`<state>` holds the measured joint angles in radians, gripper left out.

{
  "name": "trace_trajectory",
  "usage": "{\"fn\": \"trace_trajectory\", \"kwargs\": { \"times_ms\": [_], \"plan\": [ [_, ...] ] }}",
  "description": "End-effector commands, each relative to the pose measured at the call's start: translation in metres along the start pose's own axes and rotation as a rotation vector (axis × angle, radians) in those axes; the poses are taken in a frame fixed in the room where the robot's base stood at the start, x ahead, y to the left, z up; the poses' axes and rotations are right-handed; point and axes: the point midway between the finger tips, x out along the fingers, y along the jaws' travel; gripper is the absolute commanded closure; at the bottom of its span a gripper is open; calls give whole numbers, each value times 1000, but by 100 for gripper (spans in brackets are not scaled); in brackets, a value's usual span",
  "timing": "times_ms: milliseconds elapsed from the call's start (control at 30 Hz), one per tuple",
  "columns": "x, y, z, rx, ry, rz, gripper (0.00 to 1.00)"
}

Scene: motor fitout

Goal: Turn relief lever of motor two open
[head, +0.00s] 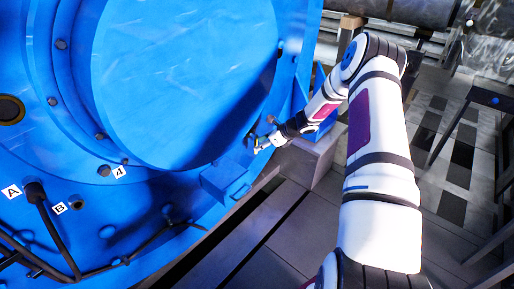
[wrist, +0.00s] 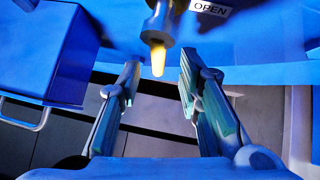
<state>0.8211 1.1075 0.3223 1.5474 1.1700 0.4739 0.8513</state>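The motor (head: 185,75) is a large blue round housing filling the left of the head view. In the wrist view, the relief lever (wrist: 157,58) hangs from a dark metal fitting and has a yellow-orange tip. A white label reading OPEN (wrist: 210,9) sits to the right of the fitting. My gripper (wrist: 160,80) is open, with one finger on each side of the lever tip and visible gaps between. In the head view, my gripper (head: 259,143) is at the motor's right side. The lever is too small there to make out clearly.
A blue box (wrist: 45,50) with a metal handle is left of the fingers in the wrist view. Labels A, B and 4 (head: 119,173) and black cables (head: 60,235) are on the motor's lower left. Tiled floor (head: 445,150) lies to the right, with dark-legged stands.

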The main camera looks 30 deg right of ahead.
Motion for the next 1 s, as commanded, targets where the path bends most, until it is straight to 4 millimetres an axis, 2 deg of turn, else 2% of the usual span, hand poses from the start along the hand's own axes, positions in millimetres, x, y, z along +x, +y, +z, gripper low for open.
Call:
{"fn": "trace_trajectory", "kwargs": {
  "times_ms": [33,200,400,600,1000],
  "plan": [
    [-13,-1,0,0,0,-2,68],
    [-45,-1,0,-1,0,-2,68],
    [-70,-1,0,0,0,-2,68],
    [-77,0,0,0,0,-1,68],
    [-77,0,0,0,0,-1,68]
  ]
}}
